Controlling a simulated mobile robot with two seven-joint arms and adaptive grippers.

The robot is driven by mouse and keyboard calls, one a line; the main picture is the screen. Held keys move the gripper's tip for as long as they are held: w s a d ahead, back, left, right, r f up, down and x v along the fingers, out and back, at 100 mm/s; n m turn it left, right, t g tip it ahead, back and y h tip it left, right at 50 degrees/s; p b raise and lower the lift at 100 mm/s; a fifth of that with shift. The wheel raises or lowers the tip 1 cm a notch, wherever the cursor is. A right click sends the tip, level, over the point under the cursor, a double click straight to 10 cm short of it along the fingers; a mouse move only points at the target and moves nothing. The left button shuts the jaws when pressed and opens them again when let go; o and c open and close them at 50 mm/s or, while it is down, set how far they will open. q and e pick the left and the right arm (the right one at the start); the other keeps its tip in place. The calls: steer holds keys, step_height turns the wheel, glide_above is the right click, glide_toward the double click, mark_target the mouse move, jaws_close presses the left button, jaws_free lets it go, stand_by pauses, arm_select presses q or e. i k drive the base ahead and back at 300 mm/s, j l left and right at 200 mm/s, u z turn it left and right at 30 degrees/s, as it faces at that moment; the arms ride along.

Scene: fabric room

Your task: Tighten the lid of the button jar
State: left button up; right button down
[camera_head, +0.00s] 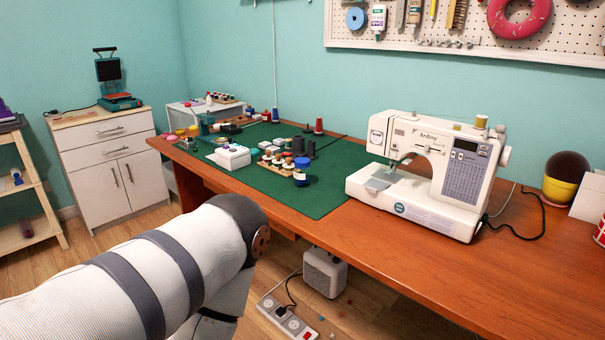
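A small dark-blue jar-like container (301,174) stands near the front edge of the green mat, beside several spools. It is too small to tell whether it is the button jar, or how its lid sits. No other clear button jar shows. My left arm comes in from the left and bends down in front of the table. Its gripper is out of the picture. My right arm and gripper are not in view.
The green mat (325,194) holds many spools and a white box (229,158). A white sewing machine (435,170) stands right of the mat. The wooden table's (420,258) front strip is clear. A power strip (285,318) and a grey box (324,273) are on the floor below.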

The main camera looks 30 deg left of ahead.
mark_target(301, 175)
steer(key=i+j, duration=0.1)
steer(key=j, duration=0.4)
steer(key=i+j, duration=0.1)
steer(key=j, duration=0.95)
steer(key=i+u, duration=0.05)
